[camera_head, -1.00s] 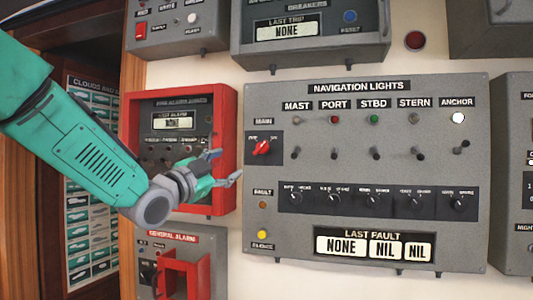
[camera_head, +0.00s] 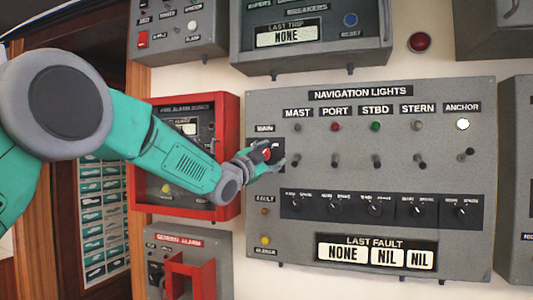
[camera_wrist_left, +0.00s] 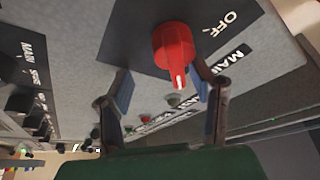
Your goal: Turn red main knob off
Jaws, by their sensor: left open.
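The red main knob (camera_head: 267,153) is on the left side of the grey navigation lights panel (camera_head: 400,182), under the MAIN label. In the left wrist view the red knob (camera_wrist_left: 174,50) sits on a black plate with an OFF label at its upper right. Its white pointer line faces down in that view, away from OFF. My left gripper (camera_head: 272,156) is at the knob, partly covering it. In the left wrist view the gripper (camera_wrist_left: 160,88) is open, its right finger close beside the knob and its left finger well apart. My right gripper is not in view.
A red fire alarm box (camera_head: 228,130) is behind my left arm. A general alarm box (camera_head: 215,262) with a red guard is below it. Toggle switches and small black knobs fill the panel to the right. Other grey panels hang above and at the right edge.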

